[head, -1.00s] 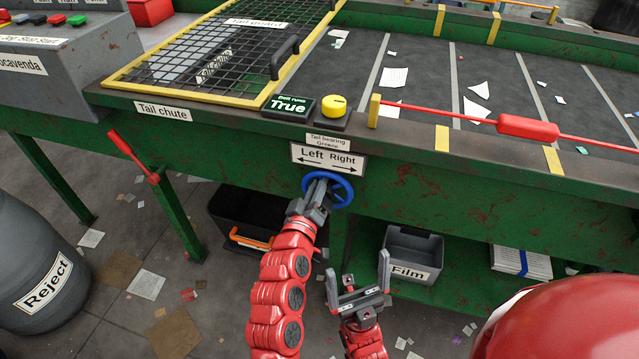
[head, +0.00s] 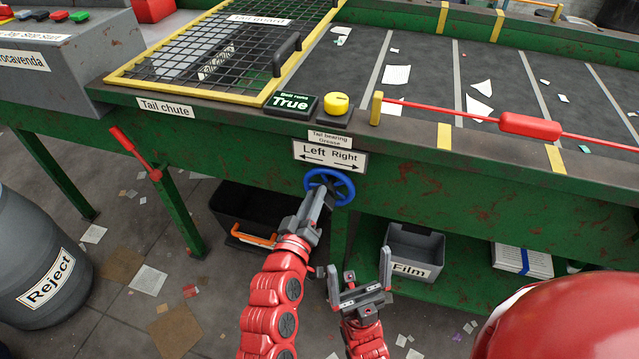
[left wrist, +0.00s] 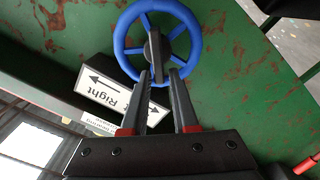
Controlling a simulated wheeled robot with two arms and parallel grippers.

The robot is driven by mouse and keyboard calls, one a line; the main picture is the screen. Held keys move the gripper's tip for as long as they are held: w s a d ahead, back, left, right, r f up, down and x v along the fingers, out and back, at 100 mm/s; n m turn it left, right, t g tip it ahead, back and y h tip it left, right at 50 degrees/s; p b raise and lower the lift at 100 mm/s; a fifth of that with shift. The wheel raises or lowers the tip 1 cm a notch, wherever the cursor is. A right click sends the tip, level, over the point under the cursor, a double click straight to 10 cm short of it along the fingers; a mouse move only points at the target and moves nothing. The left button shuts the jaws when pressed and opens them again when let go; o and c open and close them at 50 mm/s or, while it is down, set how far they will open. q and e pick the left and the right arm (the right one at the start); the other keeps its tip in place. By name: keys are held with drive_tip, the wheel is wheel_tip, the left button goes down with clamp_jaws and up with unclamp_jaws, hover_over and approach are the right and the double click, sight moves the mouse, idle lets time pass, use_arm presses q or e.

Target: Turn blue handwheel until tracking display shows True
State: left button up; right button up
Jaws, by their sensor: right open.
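The blue handwheel (head: 344,190) is on the green side panel, under a sign (head: 330,156) reading Left and Right with arrows. It also shows in the left wrist view (left wrist: 192,45), with a dark hub. My left gripper (head: 318,196) is at the wheel's lower left. In the left wrist view its fingers (left wrist: 160,76) are apart, with the tips over the near part of the rim; I cannot tell whether they touch it. My right gripper (head: 358,276) is open and empty, below and right of the wheel.
A yellow knob (head: 337,104) stands beside the display. A red bar (head: 528,126) runs along the belt edge. Below are a black bin (head: 228,212), a grey Film box (head: 413,248) and, at left, the Reject barrel (head: 30,255). Paper scraps litter the floor.

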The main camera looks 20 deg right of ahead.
use_arm(q)
drive_tip(key=p+v, duration=0.2)
drive_tip(key=v, duration=1)
drive_tip(key=shift+a, duration=0.1)
